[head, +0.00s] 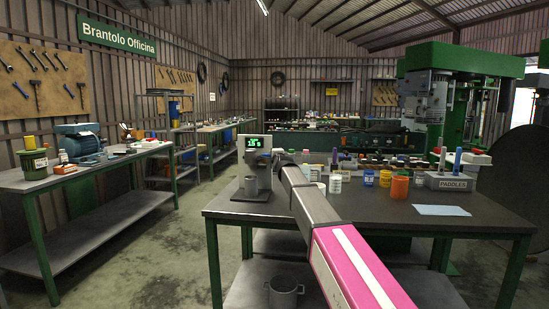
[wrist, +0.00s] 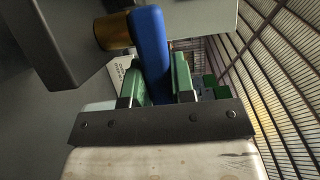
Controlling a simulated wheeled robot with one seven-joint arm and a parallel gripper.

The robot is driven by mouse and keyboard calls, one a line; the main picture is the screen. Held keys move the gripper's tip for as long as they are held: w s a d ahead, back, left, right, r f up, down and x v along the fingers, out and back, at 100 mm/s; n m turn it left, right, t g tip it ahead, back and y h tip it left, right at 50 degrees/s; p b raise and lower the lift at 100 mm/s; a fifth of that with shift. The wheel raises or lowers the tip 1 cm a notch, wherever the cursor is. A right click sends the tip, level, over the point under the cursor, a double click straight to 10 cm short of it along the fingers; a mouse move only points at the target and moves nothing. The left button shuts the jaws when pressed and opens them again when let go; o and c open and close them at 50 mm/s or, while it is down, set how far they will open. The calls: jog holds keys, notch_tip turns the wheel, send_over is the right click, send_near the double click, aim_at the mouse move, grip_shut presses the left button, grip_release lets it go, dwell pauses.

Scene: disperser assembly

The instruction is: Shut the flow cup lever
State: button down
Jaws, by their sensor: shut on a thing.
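The flow cup lever (wrist: 150,45) shows in the wrist view as a blue, rounded handle beside a brass cylinder (wrist: 114,32). My gripper (wrist: 157,78) has its green-padded fingers on either side of the blue handle and is shut on it. A dark grey body (wrist: 65,45) fills the upper left of the wrist view. In the head view, a grey stand device with a green-lit display (head: 258,143) stands at the left end of the workbench. My arm reaches up to its right side, and the arm hides the gripper and lever there.
The workbench (head: 460,208) holds several jars, an orange cup (head: 399,187) and a grey paddle holder (head: 450,182) to the right. A pot (head: 284,292) sits on the lower shelf. The bench's left front edge is near.

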dwell(0.4)
jog(key=c, duration=1.2)
grip_release()
jog(key=shift+c, duration=0.2)
jog(key=shift+s, duration=0.1)
jog(key=v, duration=1)
jog(key=shift+s, duration=0.35)
jog(key=shift+d, duration=0.1)
